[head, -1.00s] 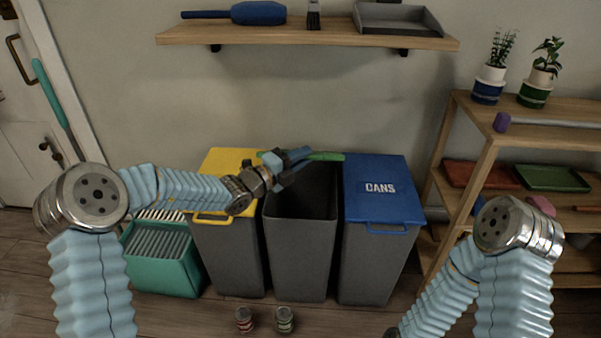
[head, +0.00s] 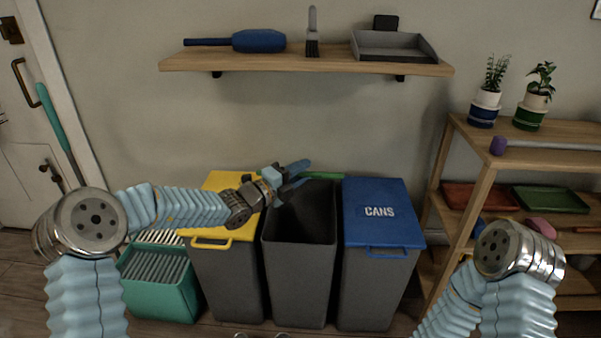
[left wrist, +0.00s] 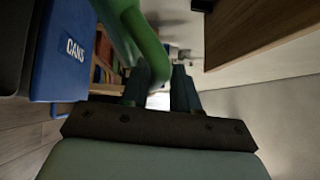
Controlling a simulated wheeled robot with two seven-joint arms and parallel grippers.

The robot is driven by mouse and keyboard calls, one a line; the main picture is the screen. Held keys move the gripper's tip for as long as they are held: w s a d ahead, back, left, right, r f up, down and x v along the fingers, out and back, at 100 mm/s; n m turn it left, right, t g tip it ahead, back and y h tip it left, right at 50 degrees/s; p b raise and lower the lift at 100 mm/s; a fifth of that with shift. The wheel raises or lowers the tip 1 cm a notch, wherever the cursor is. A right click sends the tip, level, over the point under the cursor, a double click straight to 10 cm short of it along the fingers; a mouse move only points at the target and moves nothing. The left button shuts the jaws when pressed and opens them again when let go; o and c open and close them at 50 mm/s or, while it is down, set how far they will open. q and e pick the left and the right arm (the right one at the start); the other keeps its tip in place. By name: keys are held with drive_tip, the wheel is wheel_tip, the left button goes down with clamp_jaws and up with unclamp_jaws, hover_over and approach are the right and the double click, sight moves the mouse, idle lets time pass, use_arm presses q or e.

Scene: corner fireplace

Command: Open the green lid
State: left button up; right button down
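The green lid (head: 326,175) shows as a thin edge at the back of the middle grey bin (head: 300,240), whose mouth is uncovered. The lid stands raised at the rear. My left gripper (head: 303,174) is over the back left of that bin, in front of the lid, with its fingers parted. In the left wrist view a curved green part (left wrist: 148,50) comes down to the gap between the fingers (left wrist: 160,90). I cannot tell whether it touches them. My right gripper is out of view.
A yellow-lidded bin (head: 228,225) stands left and a blue-lidded CANS bin (head: 382,215) right, both shut. A wooden wall shelf (head: 310,66) hangs above. A teal crate (head: 160,290) is at left, a wooden rack (head: 470,165) at right.

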use_arm(q)
drive_tip(key=shift+a+f, duration=0.15)
drive_tip(key=shift+f, duration=0.1)
drive_tip(key=shift+s+a+f, duration=0.15)
drive_tip(key=shift+s+a, duration=0.05)
drive_tip(key=shift+a, duration=0.05)
drive_tip(key=b+v, duration=0.1)
drive_tip(key=v, duration=1.2)
drive_tip(key=shift+r, duration=0.35)
drive_tip(key=shift+d, duration=0.1)
